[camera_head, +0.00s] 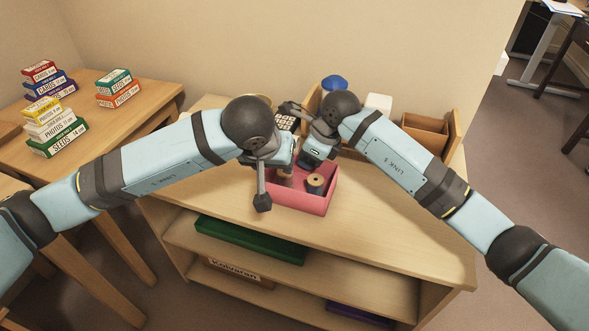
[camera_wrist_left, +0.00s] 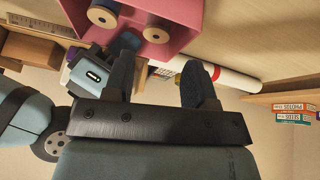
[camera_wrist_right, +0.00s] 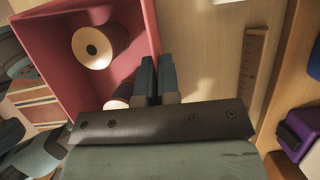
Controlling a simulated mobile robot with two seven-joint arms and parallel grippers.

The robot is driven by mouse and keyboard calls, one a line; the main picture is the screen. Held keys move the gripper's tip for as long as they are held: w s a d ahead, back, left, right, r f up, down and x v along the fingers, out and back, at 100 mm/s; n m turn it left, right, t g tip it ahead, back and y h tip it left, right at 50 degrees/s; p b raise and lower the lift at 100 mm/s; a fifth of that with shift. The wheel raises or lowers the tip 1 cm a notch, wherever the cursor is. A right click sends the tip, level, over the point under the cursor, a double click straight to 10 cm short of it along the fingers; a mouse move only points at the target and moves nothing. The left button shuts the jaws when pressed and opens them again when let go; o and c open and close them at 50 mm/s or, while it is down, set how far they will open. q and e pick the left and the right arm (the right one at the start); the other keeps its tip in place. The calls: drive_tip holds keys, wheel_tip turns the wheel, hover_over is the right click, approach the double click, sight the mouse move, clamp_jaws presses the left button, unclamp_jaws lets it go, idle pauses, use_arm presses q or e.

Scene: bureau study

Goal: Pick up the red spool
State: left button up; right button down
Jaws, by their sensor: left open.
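A pink open box (camera_head: 306,203) on the shelf top holds two spools with pale ends, one at the right (camera_head: 315,183) and one at the left (camera_head: 285,177). The left wrist view shows these two pale ends (camera_wrist_left: 103,14) (camera_wrist_left: 156,32). In the right wrist view one spool (camera_wrist_right: 93,47) shows a pale face, and another (camera_wrist_right: 118,103), partly hidden, shows dark thread. No red thread is visible. My left gripper (camera_wrist_left: 161,55) is open and empty at the box. My right gripper (camera_wrist_right: 156,62) has its fingers close together at the box wall; whether they pinch it is unclear.
A wooden ruler (camera_wrist_right: 252,65) lies beside the box. A blue item (camera_head: 334,83) and a wooden organizer (camera_head: 425,130) stand behind. Stacked small boxes (camera_head: 55,125) are on the left table. The shelf top right of the pink box is clear.

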use_arm(q)
drive_tip(key=w+n, duration=0.1)
drive_tip(key=n, duration=0.6)
drive_tip(key=m+g+h, duration=0.3)
drive_tip(key=m+g, duration=0.4)
drive_tip(key=m, duration=2)
approach(285, 179)
drive_tip(key=f, duration=0.1)
drive_tip(key=d+f, duration=0.2)
drive_tip(key=f, duration=0.1)
drive_tip(key=shift+w+d, duration=0.1)
drive_tip(key=shift+w, duration=0.2)
drive_tip(key=shift+y, duration=0.3)
drive_tip(key=shift+w+x, duration=0.15)
drive_tip(key=shift+x, duration=1.15)
drive_tip(key=shift+w+x, duration=0.15)
drive_tip(key=shift+x, duration=1.2)
drive_tip(key=c, duration=0.7)
